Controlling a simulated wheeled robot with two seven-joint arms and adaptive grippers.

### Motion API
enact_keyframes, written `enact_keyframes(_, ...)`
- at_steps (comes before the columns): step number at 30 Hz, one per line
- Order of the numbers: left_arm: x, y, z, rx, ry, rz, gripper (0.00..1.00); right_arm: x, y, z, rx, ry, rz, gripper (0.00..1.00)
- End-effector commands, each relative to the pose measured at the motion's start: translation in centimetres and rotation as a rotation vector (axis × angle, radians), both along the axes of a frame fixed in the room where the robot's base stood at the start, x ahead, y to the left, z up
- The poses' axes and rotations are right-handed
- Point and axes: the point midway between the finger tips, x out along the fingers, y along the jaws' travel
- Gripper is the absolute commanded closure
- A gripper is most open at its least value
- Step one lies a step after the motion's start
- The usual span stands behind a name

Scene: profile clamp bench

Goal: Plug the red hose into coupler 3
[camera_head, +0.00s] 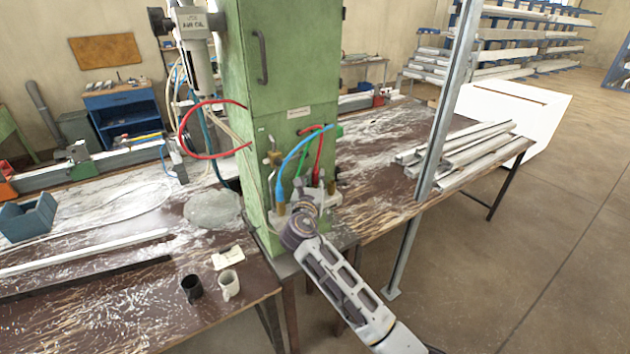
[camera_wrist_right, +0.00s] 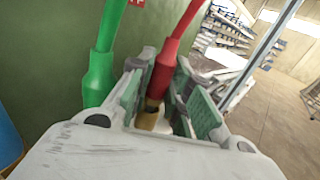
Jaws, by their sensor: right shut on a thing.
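The red hose (camera_head: 318,158) hangs from the front of the green cabinet (camera_head: 277,90), beside a blue hose (camera_head: 284,170) and a green hose (camera_head: 299,170). My right gripper (camera_head: 314,190) is at the lower front of the cabinet. In the right wrist view, my right gripper (camera_wrist_right: 165,92) is shut on the red hose (camera_wrist_right: 168,62), with a brass-coloured fitting (camera_wrist_right: 147,117) below its red sleeve. I cannot tell whether that fitting sits in a coupler. The green hose (camera_wrist_right: 98,78) is left of the jaws. Coupler numbers are not readable. My left gripper is not in view.
The workbench (camera_head: 120,285) holds a black mug (camera_head: 191,288), a white mug (camera_head: 229,285) and long profiles. A metal upright (camera_head: 440,120) stands right of the cabinet, near stacked profiles (camera_head: 465,155). Another red hose (camera_head: 184,140) loops at the cabinet's left side. Floor at right is clear.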

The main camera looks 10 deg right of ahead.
Motion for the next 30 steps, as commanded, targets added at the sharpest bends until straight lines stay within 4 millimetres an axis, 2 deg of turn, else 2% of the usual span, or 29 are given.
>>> enact_keyframes(30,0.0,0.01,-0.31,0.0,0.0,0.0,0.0,0.0,0.01,-0.99,-0.001,0.001,0.0,1.0)
